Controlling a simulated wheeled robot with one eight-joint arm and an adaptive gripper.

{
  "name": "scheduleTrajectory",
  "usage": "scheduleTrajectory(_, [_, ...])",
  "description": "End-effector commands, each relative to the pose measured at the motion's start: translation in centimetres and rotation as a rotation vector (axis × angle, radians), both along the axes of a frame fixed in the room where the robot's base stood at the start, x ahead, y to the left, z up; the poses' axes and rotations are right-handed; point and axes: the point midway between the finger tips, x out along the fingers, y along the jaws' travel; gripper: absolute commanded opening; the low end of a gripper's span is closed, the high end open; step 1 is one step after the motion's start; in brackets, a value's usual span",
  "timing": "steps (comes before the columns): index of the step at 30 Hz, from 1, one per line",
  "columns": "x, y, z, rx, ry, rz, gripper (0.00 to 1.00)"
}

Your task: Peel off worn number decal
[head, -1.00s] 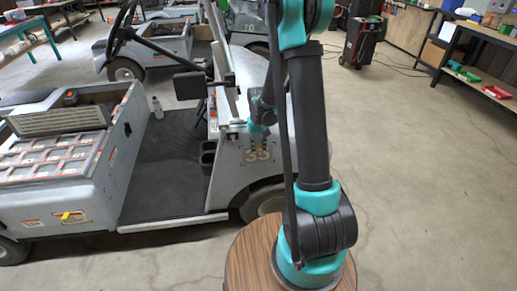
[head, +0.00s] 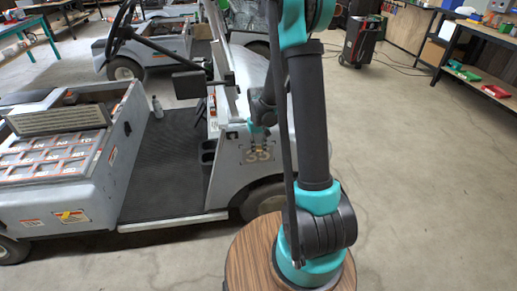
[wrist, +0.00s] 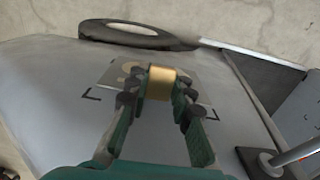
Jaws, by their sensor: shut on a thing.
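The worn number decal (head: 259,156), with pale digits, is on the grey side panel of the near cart (head: 230,175). My gripper (head: 258,147) is at the decal's upper part in the head view. In the wrist view my gripper (wrist: 161,86) is shut on a tan-gold strip, which looks like a raised part of the decal. The decal's grey patch (wrist: 116,74) and one pale digit show beside the fingers. The fingers hide much of the rest. I cannot tell how much of the decal is off the panel.
Dark corner marks (wrist: 91,94) frame the decal area on the panel. The cart's front wheel (head: 263,201) is below it. A round wooden top (head: 250,255) is under my arm. Open floor (head: 430,200) lies to the right.

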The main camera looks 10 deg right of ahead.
Motion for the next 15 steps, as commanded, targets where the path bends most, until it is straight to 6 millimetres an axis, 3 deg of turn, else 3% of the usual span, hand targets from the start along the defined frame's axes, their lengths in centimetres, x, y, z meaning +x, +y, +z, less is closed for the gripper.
scheduleTrajectory(15, [-0.72,0.01,0.02,0.0,0.0,0.0,0.0])
